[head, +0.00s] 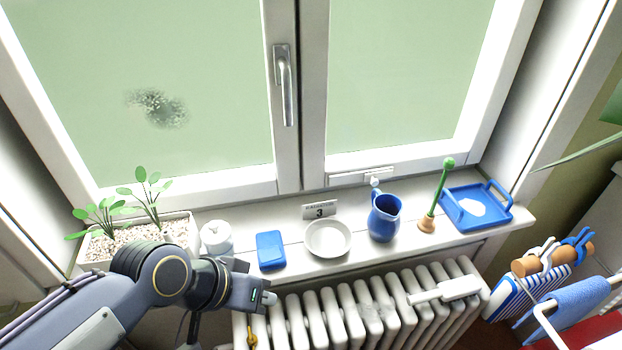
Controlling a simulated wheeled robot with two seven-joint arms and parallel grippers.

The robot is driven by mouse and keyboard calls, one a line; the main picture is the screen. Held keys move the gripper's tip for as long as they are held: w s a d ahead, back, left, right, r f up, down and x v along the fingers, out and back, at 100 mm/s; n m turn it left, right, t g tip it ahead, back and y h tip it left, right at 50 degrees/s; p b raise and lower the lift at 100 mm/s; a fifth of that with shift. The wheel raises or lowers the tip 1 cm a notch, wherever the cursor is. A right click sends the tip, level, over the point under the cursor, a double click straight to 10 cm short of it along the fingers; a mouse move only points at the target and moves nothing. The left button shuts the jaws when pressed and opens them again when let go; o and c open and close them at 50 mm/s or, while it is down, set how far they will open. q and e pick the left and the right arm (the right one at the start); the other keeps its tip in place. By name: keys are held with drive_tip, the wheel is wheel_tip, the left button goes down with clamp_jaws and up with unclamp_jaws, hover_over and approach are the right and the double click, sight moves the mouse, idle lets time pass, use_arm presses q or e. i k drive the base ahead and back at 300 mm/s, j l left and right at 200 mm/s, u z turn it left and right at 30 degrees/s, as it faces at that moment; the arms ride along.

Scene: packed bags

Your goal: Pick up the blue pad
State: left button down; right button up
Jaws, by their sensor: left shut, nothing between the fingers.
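The blue pad (270,249) is a small blue block with rounded corners. It lies on the white windowsill (292,232), left of the white bowl. My left gripper (272,299) is in front of the sill, below the pad in the picture and apart from it. It is shut and holds nothing. My right gripper is not in view.
On the sill stand a planter (140,240), a white jar (216,238), a white bowl (328,239), a blue jug (384,216), a green-handled tool (436,197) and a blue tray (476,207). A number card (319,211) stands behind the bowl. A radiator (360,305) is below.

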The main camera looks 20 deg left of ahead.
sight(270, 249)
drive_tip(key=u, duration=1.2)
